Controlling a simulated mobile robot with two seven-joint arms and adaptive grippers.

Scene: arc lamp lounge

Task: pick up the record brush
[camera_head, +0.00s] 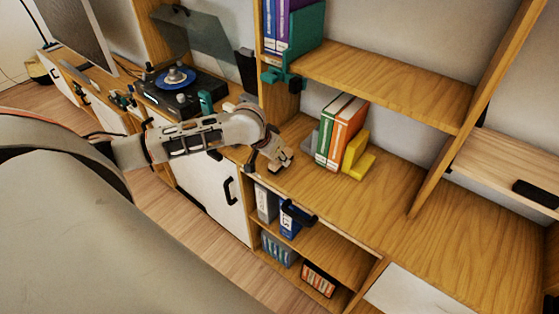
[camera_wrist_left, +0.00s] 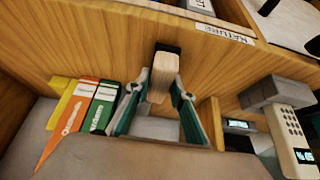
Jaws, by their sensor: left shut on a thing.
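The record brush (camera_wrist_left: 162,76), a pale wooden block with a dark end, shows between the fingers in the left wrist view. My left gripper (camera_head: 272,158) is shut on it, one finger on each side. In the head view this gripper is over the wooden shelf top, left of the books. The brush cannot be made out clearly there. Whether it touches the wood is unclear. My right gripper is in neither view.
Green and orange books (camera_head: 342,132) stand by a yellow bookend (camera_head: 357,158), right of the gripper. A turntable (camera_head: 178,90) is at the back left. Bare wood (camera_head: 375,205) lies to the right. A telephone (camera_wrist_left: 285,125) shows in the wrist view.

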